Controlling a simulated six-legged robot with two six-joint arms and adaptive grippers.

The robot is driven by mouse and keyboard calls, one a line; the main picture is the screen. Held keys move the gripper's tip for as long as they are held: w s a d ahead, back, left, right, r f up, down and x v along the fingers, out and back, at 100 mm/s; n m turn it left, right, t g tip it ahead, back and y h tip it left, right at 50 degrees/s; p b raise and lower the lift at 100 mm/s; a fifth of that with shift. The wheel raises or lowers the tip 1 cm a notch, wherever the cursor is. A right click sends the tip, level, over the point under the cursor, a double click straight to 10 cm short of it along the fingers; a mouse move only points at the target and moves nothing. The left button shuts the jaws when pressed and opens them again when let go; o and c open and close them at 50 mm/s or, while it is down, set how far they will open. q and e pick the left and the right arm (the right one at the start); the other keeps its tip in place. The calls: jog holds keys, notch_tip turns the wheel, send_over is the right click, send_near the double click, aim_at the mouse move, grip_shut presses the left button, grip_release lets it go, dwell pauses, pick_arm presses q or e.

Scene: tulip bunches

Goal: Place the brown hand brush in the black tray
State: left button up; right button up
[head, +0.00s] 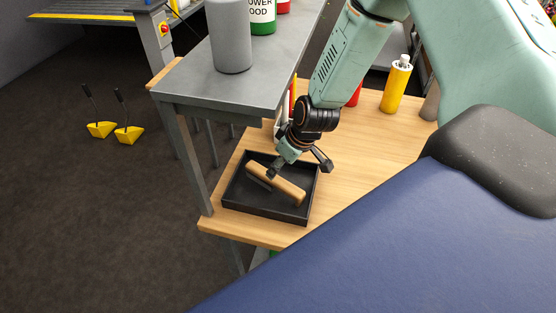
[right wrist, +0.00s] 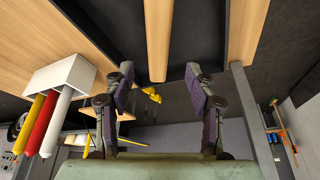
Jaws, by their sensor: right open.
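The brown hand brush (head: 285,190) is inside the black tray (head: 265,215), lying diagonally with a dark part showing along its left side. The tray stands on the wooden table near its front left corner. My right gripper (head: 298,169) is open just above the brush, its fingers spread apart, and one fingertip overlaps the brush's far edge. I cannot tell whether it touches. In the right wrist view the brush (right wrist: 157,40) shows as a wooden strip beyond the open, empty fingers. My left gripper is not in view.
A grey raised shelf (head: 200,82) with a grey cylinder (head: 230,40) stands close left of my right arm. A yellow bottle (head: 396,85) stands at the table's back. The wooden table (head: 370,140) is clear right of the tray.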

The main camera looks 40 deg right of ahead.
jog(key=shift+p+v, duration=0.9)
jog(key=shift+v, duration=0.3)
jog(key=s+a+f, duration=0.2)
jog(key=s, duration=0.2)
jog(key=s+a+f+m+g, duration=0.1)
jog(key=s+a+f, duration=0.1)
jog(key=s, duration=0.2)
jog(key=s+a+f+g, duration=0.1)
jog(key=s+a+f, duration=0.1)
jog(key=s, duration=0.3)
jog(key=shift+f+m+h, duration=0.2)
jog(key=shift+m+h, duration=0.1)
jog(key=shift+m, duration=0.1)
jog(key=s+a+f+m+g, duration=0.1)
jog(key=s+a+m+g, duration=0.1)
jog(key=s, duration=1.3)
jog(key=shift+s+a+h, duration=0.2)
jog(key=shift+a+h, duration=0.2)
jog(key=shift+a, duration=0.1)
jog(key=shift+a, duration=0.1)
